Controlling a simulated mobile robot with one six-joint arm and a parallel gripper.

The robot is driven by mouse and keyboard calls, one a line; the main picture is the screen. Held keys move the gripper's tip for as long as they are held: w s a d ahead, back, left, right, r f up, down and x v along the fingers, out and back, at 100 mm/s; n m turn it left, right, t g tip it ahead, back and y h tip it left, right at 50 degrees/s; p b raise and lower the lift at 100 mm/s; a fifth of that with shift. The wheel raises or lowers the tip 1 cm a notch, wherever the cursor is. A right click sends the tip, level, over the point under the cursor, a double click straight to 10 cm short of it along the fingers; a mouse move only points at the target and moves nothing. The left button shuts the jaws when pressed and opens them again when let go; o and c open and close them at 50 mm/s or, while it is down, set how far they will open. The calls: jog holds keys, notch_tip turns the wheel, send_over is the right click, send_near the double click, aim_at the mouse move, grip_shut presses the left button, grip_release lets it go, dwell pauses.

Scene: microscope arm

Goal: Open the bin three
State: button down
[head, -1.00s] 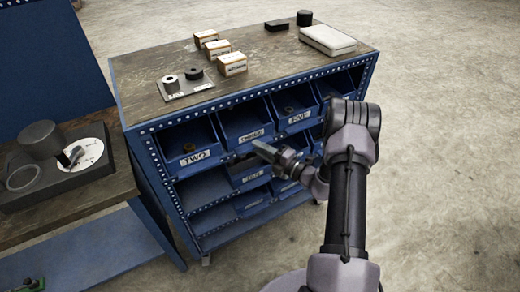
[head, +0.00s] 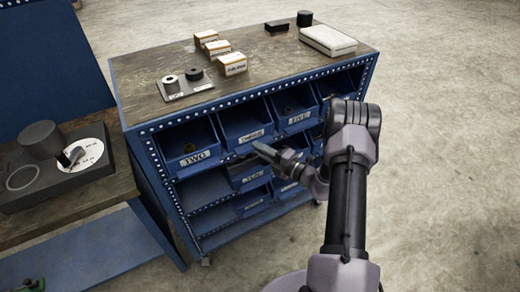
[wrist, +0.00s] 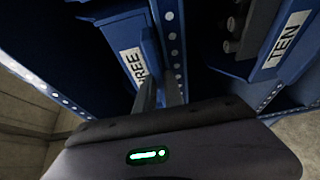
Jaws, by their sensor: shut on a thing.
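Bin three (head: 243,121) is a blue bin in the top row of the cabinet, between bin two (head: 190,150) and bin five (head: 292,112). Its label reads THREE, and part of the label also shows in the wrist view (wrist: 134,66). My gripper (head: 258,147) is at the front lower edge of bin three. In the wrist view my gripper (wrist: 160,92) has its fingers closed on the bin's front edge beside the label. The fingers hide part of that edge. The bin sits in its slot in line with its neighbours.
The blue cabinet (head: 152,150) has more bins in lower rows, including bin ten (wrist: 283,45) beside the gripper. Its worn top (head: 270,75) carries small boxes, a plate with rolls and a white case (head: 328,40). A workbench (head: 70,205) stands at the left.

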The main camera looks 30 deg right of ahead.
dwell(0.6)
jog(key=s+p, duration=0.4)
jog(key=s, duration=1.2)
jog(key=shift+d, duration=0.25)
jog(key=shift+s, duration=0.1)
jog(key=c, duration=1.4)
grip_release()
jog(key=shift+c, duration=0.2)
jog(key=p+v, duration=0.3)
jog(key=v, duration=1.4)
jog(key=shift+s, duration=0.2)
jog(key=shift+d, duration=0.1)
